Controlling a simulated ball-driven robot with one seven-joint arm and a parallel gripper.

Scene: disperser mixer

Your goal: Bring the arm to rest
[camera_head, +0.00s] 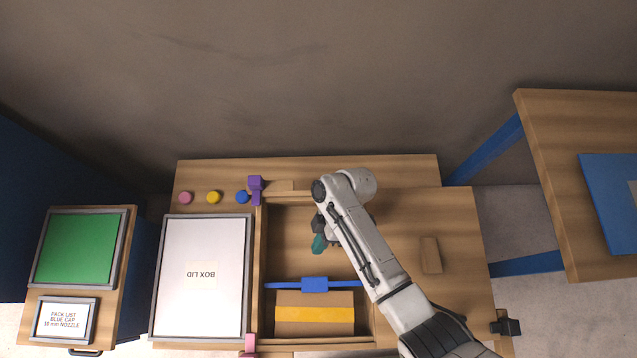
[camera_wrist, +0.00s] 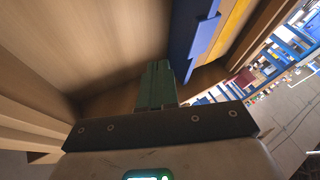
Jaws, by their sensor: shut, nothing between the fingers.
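My gripper (camera_head: 318,243) has dark teal fingers and is over the open wooden box (camera_head: 262,290), in its back compartment area. The fingers are shut together with nothing between them, as the wrist view shows (camera_wrist: 155,84). My white arm reaches in from the lower right and bends at the back of the box. It hides part of the box's right side. I cannot tell the exact height of the fingertips above the box floor.
A blue divider (camera_head: 314,284) crosses the box beside a cardboard block with a yellow band (camera_head: 314,314). The white box lid (camera_head: 202,275) lies left. Pink (camera_head: 185,198), yellow (camera_head: 214,197) and blue (camera_head: 242,197) caps stand behind. A wooden block (camera_head: 431,255) lies right.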

